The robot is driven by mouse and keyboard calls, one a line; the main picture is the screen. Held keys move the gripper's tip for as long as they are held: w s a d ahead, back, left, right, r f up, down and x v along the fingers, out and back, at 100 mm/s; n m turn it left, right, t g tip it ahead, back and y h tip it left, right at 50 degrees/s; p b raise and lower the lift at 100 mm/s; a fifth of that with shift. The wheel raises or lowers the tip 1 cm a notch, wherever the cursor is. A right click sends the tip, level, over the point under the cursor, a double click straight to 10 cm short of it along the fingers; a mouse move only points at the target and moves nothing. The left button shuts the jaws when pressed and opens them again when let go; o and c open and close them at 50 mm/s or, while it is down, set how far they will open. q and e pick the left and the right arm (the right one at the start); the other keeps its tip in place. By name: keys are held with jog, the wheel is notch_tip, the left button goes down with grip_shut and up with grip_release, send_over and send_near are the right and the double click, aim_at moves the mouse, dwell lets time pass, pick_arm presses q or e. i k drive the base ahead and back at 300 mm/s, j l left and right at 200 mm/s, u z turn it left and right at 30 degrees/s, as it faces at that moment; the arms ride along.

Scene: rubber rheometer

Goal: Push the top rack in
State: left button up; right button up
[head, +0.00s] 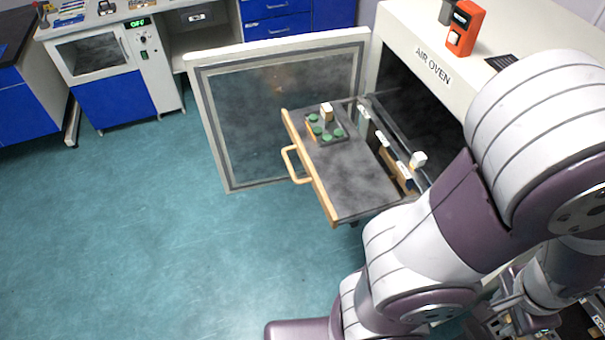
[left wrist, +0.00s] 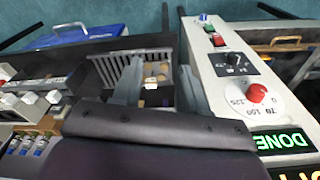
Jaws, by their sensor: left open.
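The top rack (head: 350,175) is a dark tray with a wooden front edge and a wooden handle (head: 291,165). In the head view it sticks far out of the open air oven (head: 420,50). A small block with green round pieces (head: 326,126) sits on it. My left gripper (left wrist: 158,90) is open in the left wrist view, over a bench with a slatted grey holder, beside a control panel. It is apart from the rack. In the head view it is not clear among the parts at the lower right. I see no right gripper; a large arm of mine covers the right side.
The oven door (head: 280,100) stands open behind the rack. Small white-topped items (head: 404,170) line the oven side of the rack. A control panel (left wrist: 235,75) has a red knob and a green DONE display. The floor (head: 130,230) left of the rack is clear.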

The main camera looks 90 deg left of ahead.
aim_at(350, 184)
jog(key=u, duration=2.95)
jog(key=i+j, duration=0.15)
jog(key=i, duration=0.15)
jog(key=i+j, duration=0.1)
jog(key=i, duration=0.2)
jog(key=z, duration=0.05)
